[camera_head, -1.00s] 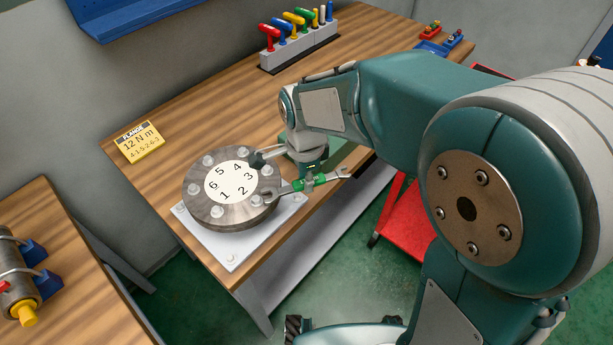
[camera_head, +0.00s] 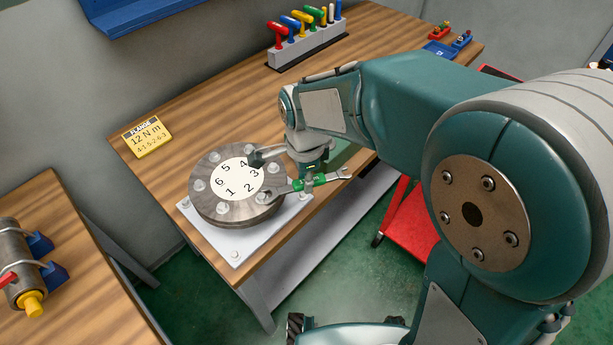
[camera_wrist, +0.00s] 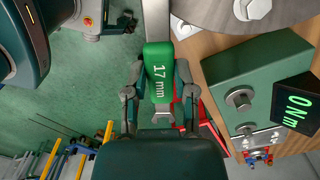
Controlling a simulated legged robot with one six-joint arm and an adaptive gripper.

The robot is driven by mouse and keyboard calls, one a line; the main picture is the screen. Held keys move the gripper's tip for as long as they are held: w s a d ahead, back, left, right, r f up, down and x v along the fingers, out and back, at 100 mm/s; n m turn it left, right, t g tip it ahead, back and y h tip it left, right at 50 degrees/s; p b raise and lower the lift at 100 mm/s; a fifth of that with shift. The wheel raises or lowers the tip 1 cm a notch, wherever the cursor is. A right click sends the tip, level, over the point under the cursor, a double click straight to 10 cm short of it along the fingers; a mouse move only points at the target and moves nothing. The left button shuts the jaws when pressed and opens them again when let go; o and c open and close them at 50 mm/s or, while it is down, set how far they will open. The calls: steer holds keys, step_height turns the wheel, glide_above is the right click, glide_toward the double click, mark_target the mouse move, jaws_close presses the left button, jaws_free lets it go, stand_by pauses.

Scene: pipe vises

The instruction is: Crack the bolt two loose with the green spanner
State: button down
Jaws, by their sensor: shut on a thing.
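The green spanner (camera_head: 318,180) lies level at the right edge of the flange, its left jaw at the bolt two (camera_head: 263,197) beside the printed 2. I cannot tell whether the jaw is fully seated around the bolt head. Its other, open end points right, over the bench edge. In the wrist view the spanner's green grip (camera_wrist: 160,72) reads 17 mm. My gripper (camera_wrist: 158,85) is shut on this grip, one finger on each side. In the head view my wrist partly hides the area behind the spanner.
The round flange (camera_head: 209,203) with several bolts sits on a white plate (camera_head: 236,254). A green box with a 0 Nm display (camera_wrist: 293,107) stands close by. A yellow 12 Nm card (camera_head: 148,137) and a tool rack (camera_head: 290,52) are farther back. A red cart (camera_head: 405,230) stands below.

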steer(key=shift+s+a, duration=0.2)
steer(key=shift+a, duration=0.35)
stand_by(0.4)
steer(key=shift+w+a+n, duration=0.2)
steer(key=shift+w+n, duration=0.2)
steer(key=shift+n, duration=0.2)
steer(key=shift+s, duration=0.1)
steer(key=shift+d, duration=0.15)
steer(key=shift+w+d, duration=0.4)
steer(key=shift+d, duration=0.4)
steer(key=shift+w+d, duration=0.4)
steer(key=shift+d, duration=0.35)
steer(key=shift+r, duration=0.1)
steer(key=shift+r, duration=0.55)
